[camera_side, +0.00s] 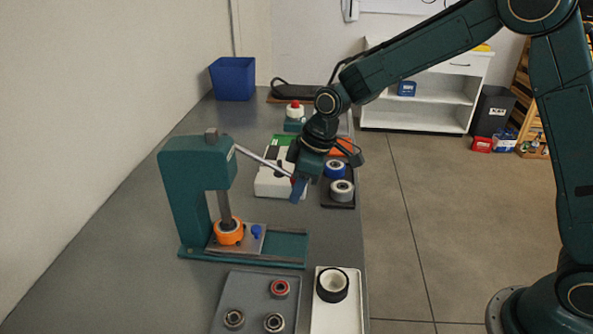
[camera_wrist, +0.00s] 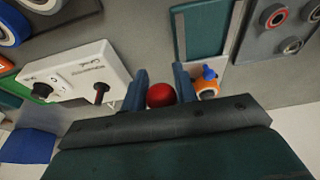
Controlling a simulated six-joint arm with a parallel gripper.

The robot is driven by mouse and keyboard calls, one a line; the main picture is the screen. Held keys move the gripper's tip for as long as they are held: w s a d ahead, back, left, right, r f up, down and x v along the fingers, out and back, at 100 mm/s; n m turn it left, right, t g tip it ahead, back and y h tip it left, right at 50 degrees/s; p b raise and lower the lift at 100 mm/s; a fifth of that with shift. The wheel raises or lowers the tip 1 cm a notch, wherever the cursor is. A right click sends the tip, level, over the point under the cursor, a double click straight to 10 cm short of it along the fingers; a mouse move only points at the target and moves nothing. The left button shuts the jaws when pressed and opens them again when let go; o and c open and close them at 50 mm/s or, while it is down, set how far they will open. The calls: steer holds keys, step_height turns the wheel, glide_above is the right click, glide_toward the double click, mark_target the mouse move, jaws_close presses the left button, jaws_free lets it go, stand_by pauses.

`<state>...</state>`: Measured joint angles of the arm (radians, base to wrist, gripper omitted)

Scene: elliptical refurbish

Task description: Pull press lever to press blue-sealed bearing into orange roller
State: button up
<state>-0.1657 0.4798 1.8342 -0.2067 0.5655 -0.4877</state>
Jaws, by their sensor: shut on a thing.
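The green press (camera_side: 183,185) stands on the bench with its ram (camera_side: 225,208) down at the orange roller (camera_side: 228,238). The roller sits on the press plate, beside a small blue knob (camera_side: 256,231). The press lever (camera_side: 262,160) slopes down to the right. My gripper (camera_side: 298,189) is at the lever's end. In the wrist view, the red ball knob (camera_wrist: 160,95) sits between the two fingers of my gripper (camera_wrist: 160,88), which is shut on it. The roller also shows in the wrist view (camera_wrist: 206,90). I cannot make out the blue-sealed bearing at the roller; the ram covers its top.
A grey tray (camera_side: 248,306) with several bearings and a white tray (camera_side: 324,323) with a black-and-white roller lie in front. A white control box (camera_side: 268,185) and a dark tray of rollers (camera_side: 340,204) stand behind and right. A blue bin (camera_side: 232,79) is farther back.

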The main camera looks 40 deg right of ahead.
steer(key=shift+s+d+f, duration=0.2)
steer(key=shift+d, duration=0.05)
steer(key=shift+w+v, duration=0.2)
steer(key=shift+v, duration=3.35)
steer(key=shift+a+r, duration=0.1)
steer(key=shift+a, duration=0.1)
steer(key=shift+a+r, duration=0.1)
steer(key=shift+r, duration=2.6)
steer(key=shift+w+r, duration=0.1)
steer(key=shift+r, duration=0.05)
